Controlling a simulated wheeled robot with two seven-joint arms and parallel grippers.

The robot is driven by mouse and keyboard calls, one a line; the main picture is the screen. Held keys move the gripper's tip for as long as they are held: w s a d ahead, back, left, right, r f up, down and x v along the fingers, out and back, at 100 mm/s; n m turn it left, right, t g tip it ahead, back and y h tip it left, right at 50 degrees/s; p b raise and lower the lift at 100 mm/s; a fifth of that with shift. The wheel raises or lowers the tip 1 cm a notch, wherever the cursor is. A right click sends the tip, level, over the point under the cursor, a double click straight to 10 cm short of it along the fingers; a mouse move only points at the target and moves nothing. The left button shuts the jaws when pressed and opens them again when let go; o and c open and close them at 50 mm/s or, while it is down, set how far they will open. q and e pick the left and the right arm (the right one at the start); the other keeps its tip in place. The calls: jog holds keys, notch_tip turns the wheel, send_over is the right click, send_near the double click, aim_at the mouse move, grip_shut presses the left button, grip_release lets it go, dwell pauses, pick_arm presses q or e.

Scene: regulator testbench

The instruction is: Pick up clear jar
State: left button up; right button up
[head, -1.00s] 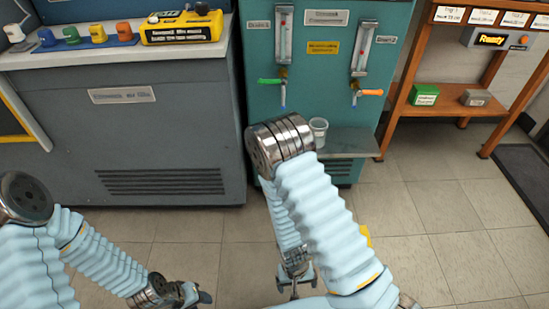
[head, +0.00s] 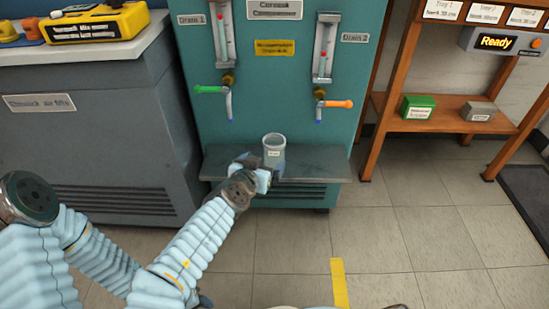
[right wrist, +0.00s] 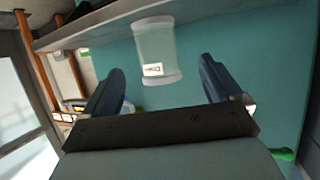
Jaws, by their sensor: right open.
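The clear jar (head: 273,146) stands upright on the grey ledge (head: 325,165) of the teal cabinet, below and between its two taps. It is a see-through cup with a small white label. My right gripper (head: 264,165) is at the front of the jar, its fingers open. In the right wrist view the jar (right wrist: 157,50) appears upside down between the two spread blue fingertips (right wrist: 162,70), with a gap on each side. Of my left gripper, at most a dark tip shows at the bottom edge, behind my right arm.
A green-handled tap (head: 212,90) and an orange-handled tap (head: 334,104) hang above the ledge. A grey cabinet (head: 90,135) stands at the left. A wooden rack (head: 450,121) with a green box (head: 418,107) stands at the right. The ledge right of the jar is clear.

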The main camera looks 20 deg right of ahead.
aim_at(269, 157)
jog(key=x, duration=0.3)
jog(key=shift+w+d+f+b, duration=0.1)
jog(key=shift+w+f+b, duration=0.1)
jog(key=shift+b, duration=0.15)
jog(key=b+x, duration=0.1)
jog(key=x, duration=0.4)
jog(key=shift+d+r, duration=0.1)
jog(key=shift+d, duration=0.15)
jog(key=shift+c, duration=0.3)
jog(key=c, duration=1)
jog(key=shift+r, duration=0.1)
